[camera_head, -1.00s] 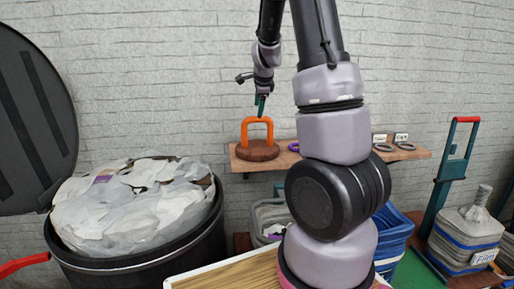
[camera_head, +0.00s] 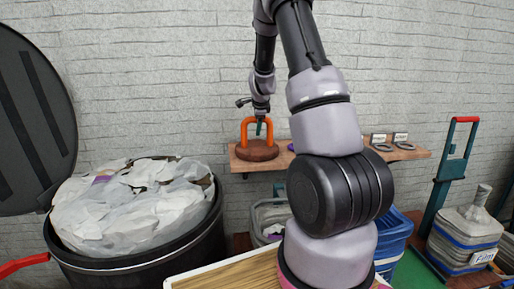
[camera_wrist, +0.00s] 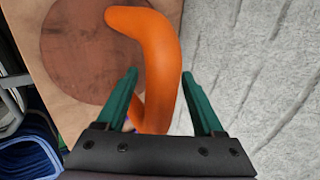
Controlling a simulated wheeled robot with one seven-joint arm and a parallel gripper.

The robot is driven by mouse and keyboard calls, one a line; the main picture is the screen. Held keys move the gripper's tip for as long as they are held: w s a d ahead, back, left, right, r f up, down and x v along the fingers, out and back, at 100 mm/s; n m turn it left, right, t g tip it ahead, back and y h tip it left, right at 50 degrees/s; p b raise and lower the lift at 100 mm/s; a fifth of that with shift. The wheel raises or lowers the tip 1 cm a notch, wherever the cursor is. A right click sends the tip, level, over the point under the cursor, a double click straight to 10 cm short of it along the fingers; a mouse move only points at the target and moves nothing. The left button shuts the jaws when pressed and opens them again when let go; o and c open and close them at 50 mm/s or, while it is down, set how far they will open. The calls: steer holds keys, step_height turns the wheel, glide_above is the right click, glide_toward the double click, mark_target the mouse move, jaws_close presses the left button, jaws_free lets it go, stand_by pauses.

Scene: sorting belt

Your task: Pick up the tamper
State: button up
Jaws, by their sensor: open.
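The tamper (camera_head: 257,151) stands upright on the wooden wall shelf, with a round brown base and an orange loop handle. In the wrist view its orange handle (camera_wrist: 160,60) appears between the two green fingers, and part of the brown base shows at upper left. My gripper (camera_head: 260,127) is open at the top of the handle, pointing down. In the wrist view my gripper (camera_wrist: 160,73) has one finger on each side of the orange bar. The left finger is very near the handle; I cannot tell if it touches.
The wooden shelf (camera_head: 242,164) also holds grey rings (camera_head: 404,146) with small labels at its right. My own arm hides its middle. A large black bin (camera_head: 208,235) with pale sheets stands at left.

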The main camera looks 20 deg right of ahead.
jaws_close()
steer(key=shift+w, duration=0.1)
stand_by(1.4)
